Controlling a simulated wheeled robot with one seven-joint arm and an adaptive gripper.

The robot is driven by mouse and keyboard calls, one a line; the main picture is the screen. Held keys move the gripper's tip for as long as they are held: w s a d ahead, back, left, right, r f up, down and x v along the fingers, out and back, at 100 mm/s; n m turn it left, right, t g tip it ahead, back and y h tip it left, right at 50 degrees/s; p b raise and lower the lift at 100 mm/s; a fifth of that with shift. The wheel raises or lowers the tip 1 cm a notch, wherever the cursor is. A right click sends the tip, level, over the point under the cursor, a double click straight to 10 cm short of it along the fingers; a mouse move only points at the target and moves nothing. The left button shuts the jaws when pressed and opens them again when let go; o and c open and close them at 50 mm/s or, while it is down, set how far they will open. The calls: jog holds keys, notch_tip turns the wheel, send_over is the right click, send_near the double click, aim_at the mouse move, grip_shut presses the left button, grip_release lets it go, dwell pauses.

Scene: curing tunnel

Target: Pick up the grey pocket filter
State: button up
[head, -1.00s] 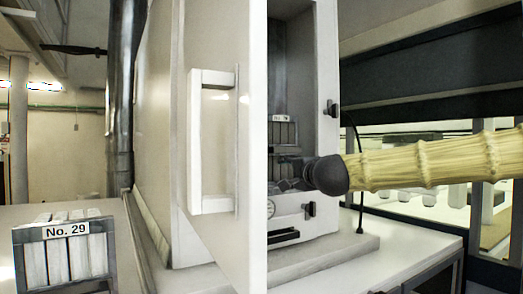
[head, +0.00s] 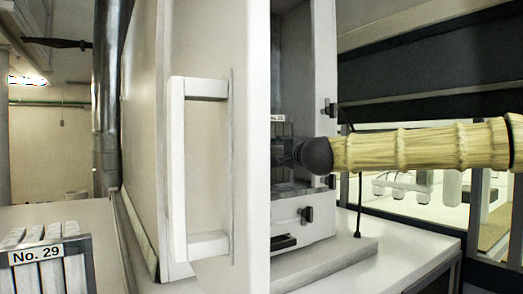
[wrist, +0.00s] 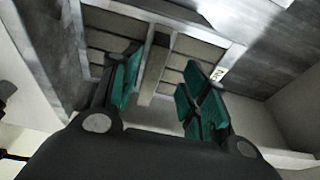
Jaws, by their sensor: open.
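A grey pocket filter (head: 281,130) with a small label stands inside the open cabinet in the head view, partly hidden by the door edge and my gripper. In the wrist view its grey frame and pale pockets (wrist: 105,42) fill the top middle, with a light upright bar (wrist: 155,68) between them. My gripper (head: 286,152) reaches into the cabinet, in front of the filter. In the wrist view its teal-padded fingers (wrist: 158,85) are open and spread either side of that bar. I cannot tell whether they touch the filter.
The open cabinet door (head: 255,150) with its white handle (head: 178,170) stands left of my arm. Another pocket filter marked No. 29 (head: 48,270) stands at the lower left. The cabinet's right wall (head: 323,80) is close beside my gripper.

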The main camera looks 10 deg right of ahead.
aim_at(276, 152)
jog(key=shift+w+a+f+p, duration=0.15)
jog(key=shift+w+a+p, duration=0.05)
jog(key=shift+w+p, duration=0.8)
jog(key=shift+w+d+p, duration=0.15)
jog(key=shift+w+p, duration=0.4)
jog(key=shift+w, duration=0.35)
jog(key=shift+w+a+f, duration=0.2)
jog(key=shift+w+a, duration=0.05)
jog(key=shift+w, duration=0.5)
jog(key=shift+s+d, duration=0.1)
jog(key=shift+s, duration=0.05)
jog(key=shift+c, duration=0.4)
jog(key=shift+r, duration=0.1)
grip_shut()
